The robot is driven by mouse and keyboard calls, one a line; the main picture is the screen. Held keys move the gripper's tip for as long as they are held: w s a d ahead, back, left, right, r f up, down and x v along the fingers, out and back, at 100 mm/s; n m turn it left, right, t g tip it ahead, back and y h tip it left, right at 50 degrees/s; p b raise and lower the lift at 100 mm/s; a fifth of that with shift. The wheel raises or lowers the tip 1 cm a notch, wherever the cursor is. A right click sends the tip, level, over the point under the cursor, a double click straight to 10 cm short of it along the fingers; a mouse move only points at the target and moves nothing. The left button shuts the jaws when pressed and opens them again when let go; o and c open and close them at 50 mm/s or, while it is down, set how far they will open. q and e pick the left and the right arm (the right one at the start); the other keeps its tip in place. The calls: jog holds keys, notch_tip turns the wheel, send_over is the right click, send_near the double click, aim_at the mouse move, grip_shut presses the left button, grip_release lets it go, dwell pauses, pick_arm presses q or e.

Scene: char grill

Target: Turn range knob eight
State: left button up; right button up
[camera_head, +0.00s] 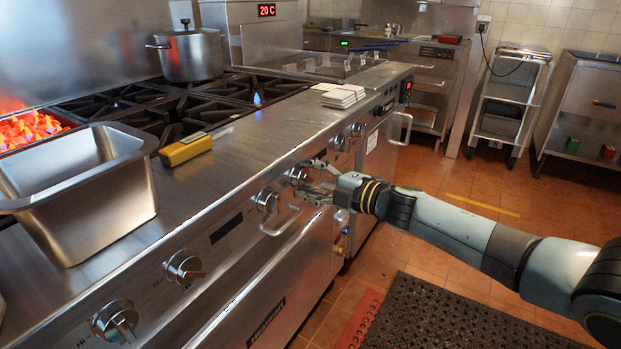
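A row of metal range knobs runs along the stainless front panel of the range. The nearest knob (116,321) and a second knob (184,267) are at lower left. A third knob (266,199) is near the middle, and a fourth knob (297,174) is just beyond it. Two farther knobs are smaller, one of them here (338,143). My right gripper (311,179) reaches in from the right with its fingers spread, close to the fourth knob. I cannot tell whether it touches that knob. No number shows on the knobs. My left gripper is out of view.
A steel pan (130,205) sits on the counter at left, beside glowing coals (30,130). An oven handle (281,222) projects below the gripper. Open floor lies right.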

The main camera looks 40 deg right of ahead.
jog(key=o, duration=0.4)
jog(key=shift+c, duration=0.2)
jog(key=v, duration=1.2)
jog(key=s+a+f+m+g+h, duration=0.15)
jog(key=s+f+m, duration=0.35)
jog(key=f, duration=0.5)
jog(key=s+f+m+g+h, duration=0.25)
jog(key=s+f, duration=0.35)
jog(key=f, duration=0.4)
jog(key=s+f+m+g+h, duration=0.2)
jog(key=s+f+m, duration=0.3)
jog(key=f, duration=0.4)
jog(key=s+a+f+m+g, duration=0.2)
jog(key=s+f+g, duration=0.1)
jog(key=s, duration=0.6)
jog(key=s+a+f+m+g, duration=0.2)
jog(key=s+f, duration=0.4)
jog(key=s, duration=0.4)
jog(key=s+a+f+m+g, duration=0.2)
jog(key=s+a+f+g, duration=0.1)
jog(key=s, duration=0.6)
jog(key=shift+s+a+f+g, duration=0.25)
jog(key=shift+f+g, duration=0.45)
jog(key=shift+f, duration=0.25)
jog(key=shift+m, duration=0.25)
